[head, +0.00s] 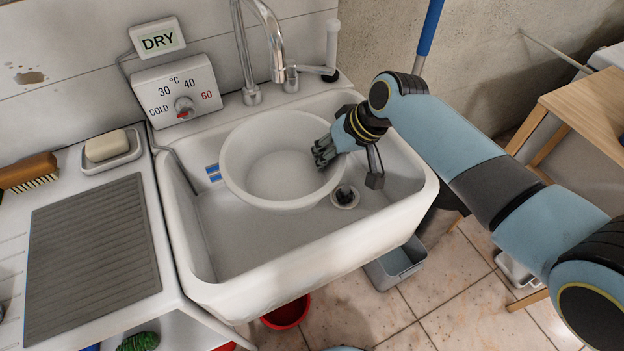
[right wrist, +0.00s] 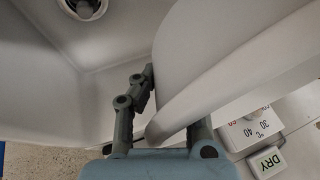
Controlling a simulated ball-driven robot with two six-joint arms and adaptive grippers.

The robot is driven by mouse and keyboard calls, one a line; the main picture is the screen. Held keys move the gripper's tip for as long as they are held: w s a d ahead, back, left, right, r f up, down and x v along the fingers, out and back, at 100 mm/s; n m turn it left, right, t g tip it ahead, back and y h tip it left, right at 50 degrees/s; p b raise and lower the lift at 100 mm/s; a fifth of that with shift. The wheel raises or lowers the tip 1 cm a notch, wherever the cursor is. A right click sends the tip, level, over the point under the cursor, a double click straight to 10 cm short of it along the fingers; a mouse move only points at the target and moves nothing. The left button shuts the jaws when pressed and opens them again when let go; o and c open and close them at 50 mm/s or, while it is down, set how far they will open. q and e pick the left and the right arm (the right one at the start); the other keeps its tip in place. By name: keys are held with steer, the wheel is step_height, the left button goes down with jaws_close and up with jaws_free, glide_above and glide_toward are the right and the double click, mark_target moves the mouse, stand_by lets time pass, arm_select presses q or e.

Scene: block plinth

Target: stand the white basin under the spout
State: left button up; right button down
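The white basin (head: 240,185) is a round, wide bowl standing upright inside the sink, in the left and back part of its floor. The chrome spout (head: 273,45) curves down, its end just above the basin's back rim in the picture. My right gripper (head: 325,152) is at the basin's right rim. In the right wrist view, the rim (right wrist: 235,85) runs between the fingers of my right gripper (right wrist: 160,105); one fingertip lies against the wall, the other is hidden behind it. It looks shut on the rim. My left gripper is not in view.
The sink (head: 250,245) has a drain (head: 344,197) right of the basin. A dial box (head: 178,90) and a DRY sign (head: 157,38) are behind. Soap (head: 106,145) and a brush (head: 28,172) lie left. A grey bin (head: 396,264) and red bucket (head: 287,312) stand below.

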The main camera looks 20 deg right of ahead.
steer(key=b, duration=0.5)
glide_above(320, 204)
step_height(320, 204, down, 6)
steer(key=f, duration=0.1)
steer(key=shift+w+f, duration=0.1)
steer(key=shift+w, duration=0.05)
steer(key=shift+f+b, duration=2.2)
steer(key=shift+f, duration=1.25)
steer(key=shift+f, duration=0.15)
steer(key=c, duration=1.4)
jaws_free()
